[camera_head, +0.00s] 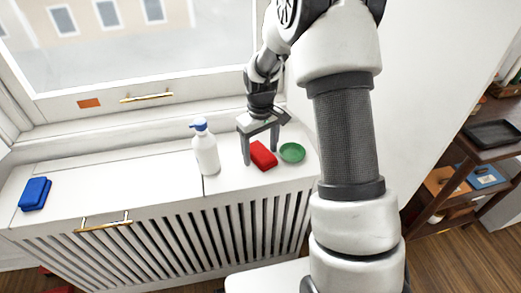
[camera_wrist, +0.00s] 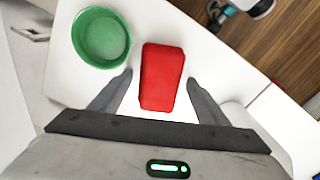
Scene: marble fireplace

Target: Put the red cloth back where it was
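The red cloth (camera_head: 263,155) is a folded block lying on the white window ledge, next to a green bowl (camera_head: 292,152). In the wrist view the red cloth (camera_wrist: 162,77) lies between and slightly beyond the fingertips, with the green bowl (camera_wrist: 101,38) to its upper left. My gripper (camera_head: 262,157) is open above the ledge, its fingers on either side of the cloth. In the wrist view my gripper (camera_wrist: 160,88) shows a gap between each finger and the cloth. I cannot tell the exact height of the fingertips above the ledge.
A white spray bottle (camera_head: 205,150) with a blue top stands left of my gripper. An orange piece (camera_head: 89,103) is on the window frame. A shelf (camera_head: 495,140) stands at right.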

